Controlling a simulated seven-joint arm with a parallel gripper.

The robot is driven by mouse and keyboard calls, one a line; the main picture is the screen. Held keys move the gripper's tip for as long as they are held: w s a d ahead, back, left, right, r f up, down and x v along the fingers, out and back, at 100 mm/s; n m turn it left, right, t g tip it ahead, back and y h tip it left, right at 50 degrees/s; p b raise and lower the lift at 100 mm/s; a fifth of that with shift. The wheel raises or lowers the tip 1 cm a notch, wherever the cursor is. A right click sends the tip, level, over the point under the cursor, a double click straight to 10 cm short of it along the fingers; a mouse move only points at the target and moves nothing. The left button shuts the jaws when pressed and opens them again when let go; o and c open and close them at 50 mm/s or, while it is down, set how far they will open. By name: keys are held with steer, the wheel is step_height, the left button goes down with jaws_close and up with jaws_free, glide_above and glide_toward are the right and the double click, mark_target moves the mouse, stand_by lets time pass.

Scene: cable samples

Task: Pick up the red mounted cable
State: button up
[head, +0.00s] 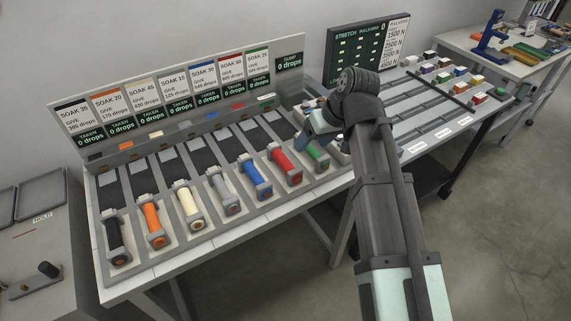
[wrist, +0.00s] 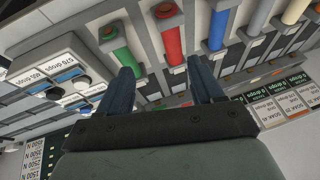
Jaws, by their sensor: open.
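The red mounted cable (head: 284,165) lies in its slot on the rack in the head view, between the blue cable (head: 257,180) and the green cable (head: 318,156). In the wrist view the red cable (wrist: 169,40) lies beyond the fingertips, roughly in line with the gap between them. My gripper (wrist: 162,72) is open, with nothing between its two dark fingers. In the head view my gripper's end is above the right end of the rack, behind the green cable, and partly hidden by my arm.
Black (head: 116,240), orange (head: 154,224), cream (head: 188,206) and grey (head: 224,192) cables fill the slots to the left. A row of sign panels (head: 170,97) stands behind the rack. A dark stretch board (head: 358,52) stands behind my arm. The floor at right is clear.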

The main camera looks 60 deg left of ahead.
mark_target(287, 161)
steer(key=shift+n, duration=0.3)
steer(key=s+a+f, duration=0.1)
steer(key=f, duration=0.1)
steer(key=s+a+f, duration=0.1)
steer(key=a+f, duration=0.1)
steer(key=s+a+f, duration=0.1)
steer(key=f, duration=0.1)
steer(key=shift+s+a+f, duration=0.15)
steer(key=shift+s+f, duration=0.05)
steer(key=shift+s, duration=0.1)
steer(key=shift+x, duration=2.65)
steer(key=shift+w+a, duration=0.1)
steer(key=shift+w, duration=0.05)
steer(key=shift+c, duration=0.2)
jaws_close()
